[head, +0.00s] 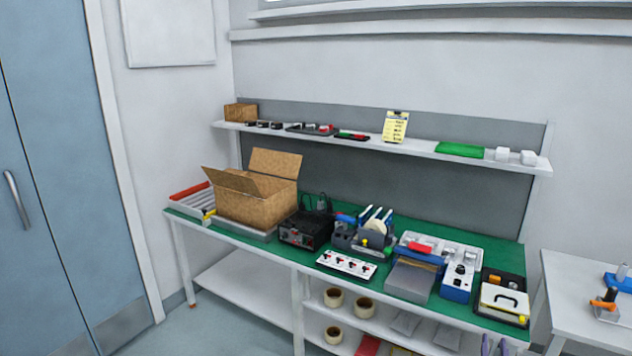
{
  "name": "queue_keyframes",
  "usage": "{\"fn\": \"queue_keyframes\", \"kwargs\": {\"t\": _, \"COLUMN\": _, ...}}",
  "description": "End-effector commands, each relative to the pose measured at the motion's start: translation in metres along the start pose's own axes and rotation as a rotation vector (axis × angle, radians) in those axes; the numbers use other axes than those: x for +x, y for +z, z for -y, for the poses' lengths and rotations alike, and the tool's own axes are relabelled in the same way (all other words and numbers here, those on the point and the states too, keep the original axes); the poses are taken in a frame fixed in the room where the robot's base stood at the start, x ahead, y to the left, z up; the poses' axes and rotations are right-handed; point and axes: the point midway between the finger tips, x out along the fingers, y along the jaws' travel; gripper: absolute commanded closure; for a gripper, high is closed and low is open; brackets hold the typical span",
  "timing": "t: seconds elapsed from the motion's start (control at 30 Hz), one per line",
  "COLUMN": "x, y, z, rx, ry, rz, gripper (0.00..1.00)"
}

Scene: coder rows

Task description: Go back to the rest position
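The task names no object. The view faces a workbench with a green top (232,237) against the far wall. An open cardboard box (255,195) stands at its left end with its flaps up. A black device (305,230), a white panel with red switches (346,265), a grey box (410,280) and a blue-and-white device (458,281) stand along the bench.
A shelf (375,143) above the bench holds small items and a yellow note card (395,126). Tape rolls (363,307) lie on the lower shelf. A white side table (570,285) stands at right, a blue door (50,180) at left. Some floor (180,330) is clear before the door.

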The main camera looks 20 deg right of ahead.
Motion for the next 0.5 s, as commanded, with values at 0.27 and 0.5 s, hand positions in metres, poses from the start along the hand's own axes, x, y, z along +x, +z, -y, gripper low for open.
{"fn": "queue_keyframes", "kwargs": {"t": 0.27, "x": 0.007, "y": 0.018, "z": 0.102, "rx": 0.005, "ry": -0.147, "rz": 0.025, "gripper": 0.69}}
{"fn": "queue_keyframes", "kwargs": {"t": 0.5, "x": 0.001, "y": 0.033, "z": 0.184, "rx": 0.018, "ry": -0.261, "rz": 0.049, "gripper": 0.69}}
